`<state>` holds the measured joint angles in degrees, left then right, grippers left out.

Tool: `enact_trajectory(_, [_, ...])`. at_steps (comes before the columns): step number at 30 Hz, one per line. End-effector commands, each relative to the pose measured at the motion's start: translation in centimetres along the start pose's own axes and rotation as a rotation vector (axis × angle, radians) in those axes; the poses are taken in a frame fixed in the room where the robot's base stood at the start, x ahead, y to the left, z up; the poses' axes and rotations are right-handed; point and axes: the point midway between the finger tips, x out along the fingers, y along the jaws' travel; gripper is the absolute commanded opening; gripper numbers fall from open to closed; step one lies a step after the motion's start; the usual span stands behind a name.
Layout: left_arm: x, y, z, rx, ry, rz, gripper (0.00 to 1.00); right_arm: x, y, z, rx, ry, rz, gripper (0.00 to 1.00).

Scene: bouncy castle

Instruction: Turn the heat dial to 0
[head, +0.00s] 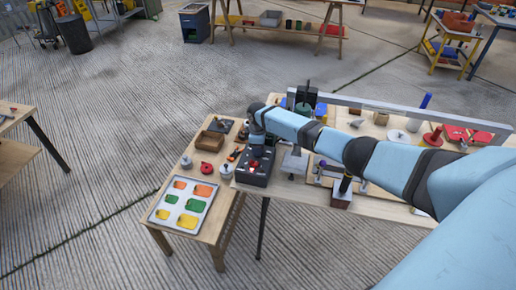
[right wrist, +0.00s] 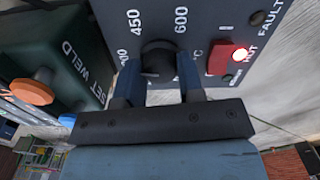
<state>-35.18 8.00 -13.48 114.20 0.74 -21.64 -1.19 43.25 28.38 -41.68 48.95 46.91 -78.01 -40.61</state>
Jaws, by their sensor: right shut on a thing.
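The heat dial (right wrist: 158,57) is a round black knob on a dark grey panel (right wrist: 205,22) in the right wrist view. Printed numbers around it include 450 and 600. The dial's pointer cannot be made out. My right gripper (right wrist: 159,82) has its two blue fingers shut on the dial, one on each side. In the head view, my right gripper (head: 257,150) is at the dark control box (head: 255,178) on the table's left end, and the arm hides part of it. My left gripper is not in view.
A dark green box (right wrist: 62,62) with an orange knob (right wrist: 32,91) stands close left. A metal rail (head: 400,106) crosses the worktable.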

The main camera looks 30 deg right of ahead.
Motion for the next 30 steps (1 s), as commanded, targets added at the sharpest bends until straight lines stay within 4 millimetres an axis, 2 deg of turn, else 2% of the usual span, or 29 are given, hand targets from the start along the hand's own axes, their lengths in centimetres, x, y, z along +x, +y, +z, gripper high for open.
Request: enact_trajectory(30, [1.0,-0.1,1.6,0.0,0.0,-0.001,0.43,0.1,0.0,0.0,-0.966,0.001,0.002,0.11])
